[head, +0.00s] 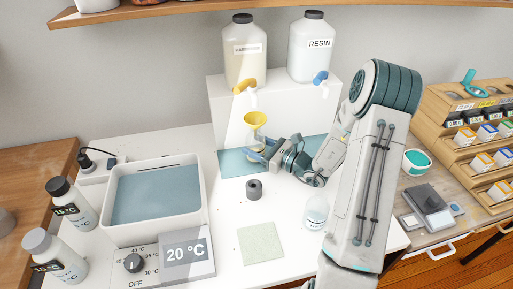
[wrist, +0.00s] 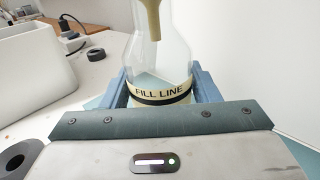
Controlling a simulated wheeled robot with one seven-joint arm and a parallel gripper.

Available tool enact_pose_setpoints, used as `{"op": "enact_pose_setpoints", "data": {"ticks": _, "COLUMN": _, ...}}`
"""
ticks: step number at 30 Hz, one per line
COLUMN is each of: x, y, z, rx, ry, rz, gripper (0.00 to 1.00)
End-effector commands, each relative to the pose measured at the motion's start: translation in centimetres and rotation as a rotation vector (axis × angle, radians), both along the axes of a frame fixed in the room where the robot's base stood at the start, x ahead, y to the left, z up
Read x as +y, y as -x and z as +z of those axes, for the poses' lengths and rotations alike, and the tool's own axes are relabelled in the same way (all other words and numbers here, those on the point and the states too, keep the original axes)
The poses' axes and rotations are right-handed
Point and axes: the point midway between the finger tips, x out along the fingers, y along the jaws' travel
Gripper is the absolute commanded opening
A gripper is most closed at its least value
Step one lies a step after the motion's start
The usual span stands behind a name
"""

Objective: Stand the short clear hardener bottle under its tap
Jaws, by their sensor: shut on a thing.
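The clear bottle (head: 256,135) carries a yellow funnel (head: 255,119) in its neck. In the wrist view, the bottle (wrist: 160,60) has a pale label and black band marked FILL LINE. My gripper (head: 258,152) is shut on it, with a blue finger at each side, and it looks upright. The yellow tap (head: 245,85) of the hardener jug (head: 244,55) is above and slightly left of the funnel in the head view. The bottle is over the blue mat (head: 231,165). Its base is hidden, so I cannot tell whether it touches the mat.
The resin jug (head: 311,52) with a blue tap stands beside the hardener jug on a white stand (head: 222,110). A dark ring (head: 254,189), a pale green sheet (head: 261,243) and another clear bottle (head: 316,213) are nearer. A water bath (head: 152,235) stands left.

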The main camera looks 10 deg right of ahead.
Motion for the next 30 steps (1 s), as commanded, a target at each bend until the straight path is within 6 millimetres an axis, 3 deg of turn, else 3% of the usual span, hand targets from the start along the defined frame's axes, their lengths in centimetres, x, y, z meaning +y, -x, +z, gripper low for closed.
{"op": "enact_pose_setpoints", "data": {"ticks": 15, "x": 0.01, "y": 0.01, "z": -1.14, "rx": 0.000, "ry": 0.000, "rz": 0.001, "gripper": 0.24}}
{"op": "enact_pose_setpoints", "data": {"ticks": 16, "x": 0.01, "y": 0.02, "z": -1.14, "rx": 0.000, "ry": 0.000, "rz": 0.000, "gripper": 0.58}}
{"op": "enact_pose_setpoints", "data": {"ticks": 18, "x": 0.01, "y": 0.02, "z": -1.03, "rx": -0.001, "ry": 0.001, "rz": 0.000, "gripper": 0.77}}
{"op": "enact_pose_setpoints", "data": {"ticks": 30, "x": -0.23, "y": 0.19, "z": -0.67, "rx": 0.001, "ry": 0.001, "rz": -0.001, "gripper": 0.77}}
